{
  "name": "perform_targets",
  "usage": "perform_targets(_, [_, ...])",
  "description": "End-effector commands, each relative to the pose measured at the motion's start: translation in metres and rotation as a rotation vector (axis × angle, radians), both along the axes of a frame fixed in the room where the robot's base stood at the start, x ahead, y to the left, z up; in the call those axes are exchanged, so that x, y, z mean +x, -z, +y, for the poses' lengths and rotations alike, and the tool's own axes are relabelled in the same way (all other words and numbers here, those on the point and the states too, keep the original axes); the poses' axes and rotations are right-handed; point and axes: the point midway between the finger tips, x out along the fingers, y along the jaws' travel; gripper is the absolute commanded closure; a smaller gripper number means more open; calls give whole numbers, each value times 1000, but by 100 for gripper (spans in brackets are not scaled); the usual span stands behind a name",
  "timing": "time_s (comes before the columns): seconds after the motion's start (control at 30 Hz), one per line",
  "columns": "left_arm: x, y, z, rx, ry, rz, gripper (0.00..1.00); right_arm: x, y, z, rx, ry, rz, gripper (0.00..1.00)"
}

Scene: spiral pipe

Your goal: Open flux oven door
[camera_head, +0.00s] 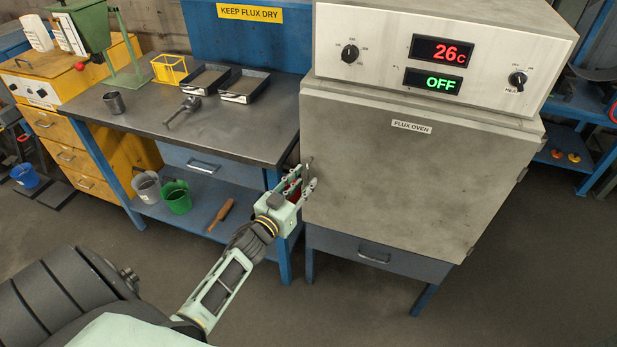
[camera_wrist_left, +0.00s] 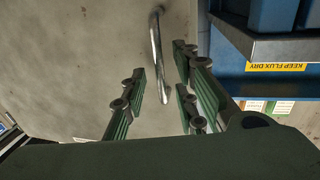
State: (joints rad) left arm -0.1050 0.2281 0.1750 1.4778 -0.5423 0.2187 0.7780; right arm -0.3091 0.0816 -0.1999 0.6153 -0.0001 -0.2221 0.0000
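The flux oven door (camera_head: 385,165) is a grey panel, closed flush with the oven front. Its metal handle (camera_head: 308,172) is at the door's left edge, partly hidden by my gripper. My left gripper (camera_head: 300,184) is at that handle. In the left wrist view, my left gripper (camera_wrist_left: 164,93) is open, and the curved handle (camera_wrist_left: 155,45) runs between its fingers with gaps showing on both sides. The door surface (camera_wrist_left: 75,55) lies behind it. My right gripper is in neither view.
The oven's control panel (camera_head: 345,30) reads 26c and OFF. A steel-topped workbench (camera_head: 235,125) with two dark trays stands left of the oven. A drawer (camera_head: 375,256) sits below the oven. The floor in front (camera_head: 500,285) is clear.

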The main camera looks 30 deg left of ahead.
Motion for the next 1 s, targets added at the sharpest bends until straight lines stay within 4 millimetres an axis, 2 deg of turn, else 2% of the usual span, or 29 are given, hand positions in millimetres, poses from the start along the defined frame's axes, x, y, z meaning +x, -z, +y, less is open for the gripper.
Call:
perform_targets(0.1, [15,0,1,0,0,0,73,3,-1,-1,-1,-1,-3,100])
perform_targets(0.2, [21,0,1,-1,0,1,73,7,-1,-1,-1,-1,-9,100])
perform_targets(0.5, [23,1,1,-1,0,1,73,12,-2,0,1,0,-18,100])
perform_targets(0.8, [23,1,1,0,0,1,98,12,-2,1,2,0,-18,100])
perform_targets(1.0, [23,1,1,0,0,1,100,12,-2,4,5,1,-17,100])
